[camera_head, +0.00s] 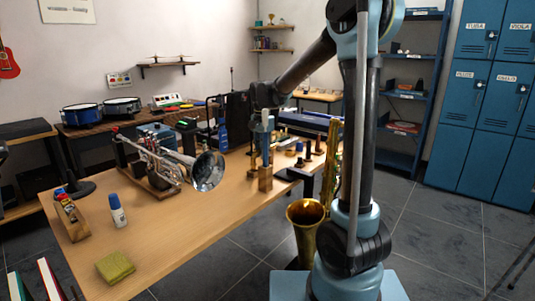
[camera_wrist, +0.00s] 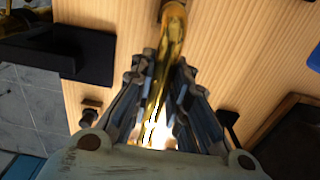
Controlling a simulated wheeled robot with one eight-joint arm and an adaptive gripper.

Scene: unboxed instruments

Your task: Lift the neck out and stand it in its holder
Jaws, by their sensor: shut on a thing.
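The neck (camera_wrist: 172,35) is a curved, shiny gold tube. In the wrist view it runs from between my fingers to the top edge. My gripper (camera_wrist: 160,120) is shut around it, with a bright glare between the fingers. In the head view my gripper (camera_head: 263,128) is above the far right part of the table, over a small wooden block (camera_head: 265,184). I cannot tell whether the neck touches the block or which piece is its holder. The brass saxophone (camera_head: 305,216) stands at the table's right edge, partly behind my arm.
On the wooden table (camera_head: 175,225) are a silver trumpet (camera_head: 207,171) on a stand, a white-blue bottle (camera_head: 117,210), a green sponge (camera_head: 115,267) and a wooden caddy (camera_head: 70,216). A black stand plate (camera_wrist: 92,56) lies near my gripper. The table's front middle is clear.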

